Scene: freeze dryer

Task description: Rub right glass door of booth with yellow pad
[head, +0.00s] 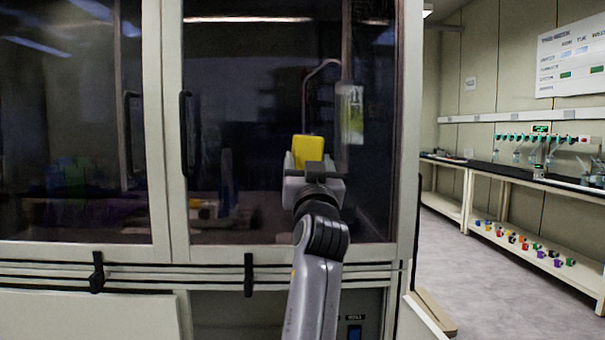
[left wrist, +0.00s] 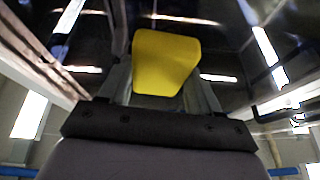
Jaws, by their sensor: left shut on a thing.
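The yellow pad (head: 307,150) is held up in front of the booth's right glass door (head: 250,100) in the head view. My left gripper (head: 312,172) is shut on the yellow pad, at the lower middle-right part of the pane. The left wrist view shows the pad (left wrist: 165,62) between the fingers, with dark glass close beyond it. I cannot tell whether the pad touches the glass. My right gripper is not in view.
The right door has a black vertical handle (head: 185,135) on its left edge. The left glass door (head: 70,120) stands beside it. Black latches (head: 248,274) sit below. To the right, open floor (head: 480,290) leads to a bench (head: 540,180) with labware.

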